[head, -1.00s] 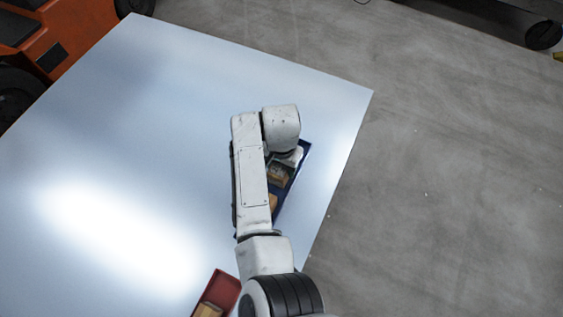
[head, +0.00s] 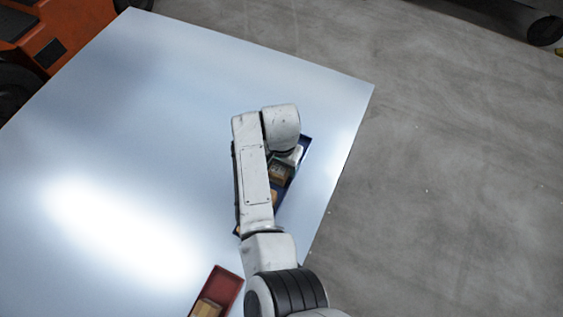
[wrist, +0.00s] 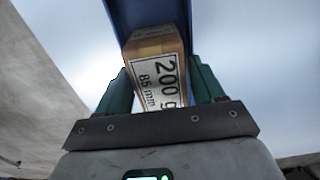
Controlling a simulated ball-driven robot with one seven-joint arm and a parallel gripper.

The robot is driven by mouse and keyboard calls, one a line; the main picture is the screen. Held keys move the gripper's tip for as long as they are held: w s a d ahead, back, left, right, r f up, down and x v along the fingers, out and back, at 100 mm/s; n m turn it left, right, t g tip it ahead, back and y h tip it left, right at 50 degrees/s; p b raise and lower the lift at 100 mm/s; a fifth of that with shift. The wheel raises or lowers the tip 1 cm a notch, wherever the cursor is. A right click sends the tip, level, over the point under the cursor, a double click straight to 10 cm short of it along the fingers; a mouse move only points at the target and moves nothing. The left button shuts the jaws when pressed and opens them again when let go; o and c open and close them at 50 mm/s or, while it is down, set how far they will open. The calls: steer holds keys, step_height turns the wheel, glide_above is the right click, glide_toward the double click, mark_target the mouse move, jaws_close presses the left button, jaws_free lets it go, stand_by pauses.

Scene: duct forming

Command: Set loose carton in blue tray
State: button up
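A tan carton (wrist: 158,75) with a white label reading "200 g" and "85 mm" lies between my gripper's green fingers (wrist: 160,82) in the wrist view. It is tilted against them, and its near end is hidden by my palm. Whether both fingers press on it is unclear. The blue tray (wrist: 125,12) extends beyond the carton. In the head view the blue tray (head: 304,148) lies under my forearm, with my gripper over it. The carton (head: 279,173) shows at the gripper. Another tan carton (head: 273,197) shows lower in the tray, partly hidden by my arm.
A red tray (head: 228,287) with a tan carton (head: 207,308) stands at the bottom, left of my arm. The shiny metal sheet (head: 130,130) is bare on the left. Its right edge runs close to the blue tray. An orange machine (head: 60,35) stands at top left.

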steer(key=o, duration=0.3)
step_height(320, 180, up, 11)
steer(key=shift+f+b, duration=0.1)
steer(key=shift+b, duration=0.2)
stand_by(0.3)
steer(key=s+d+f+t+h, duration=0.1)
steer(key=s+d, duration=0.1)
steer(key=d, duration=1.2)
steer(key=s+d+f+t+h, duration=0.1)
steer(key=s+d+f, duration=0.1)
steer(key=d, duration=1.2)
steer(key=s+d+f+n, duration=0.2)
steer(key=s+d, duration=0.4)
steer(key=s, duration=0.5)
steer(key=shift+n+g+y, duration=0.5)
steer(key=shift+n+y, duration=0.1)
steer(key=shift+y, duration=0.3)
steer(key=s+a, duration=0.1)
steer(key=s, duration=0.2)
steer(key=s+a, duration=0.1)
steer(key=s, duration=0.3)
steer(key=s+a, duration=0.1)
steer(key=s, duration=0.3)
steer(key=shift+s+a+f, duration=0.1)
steer(key=shift+s+a, duration=0.1)
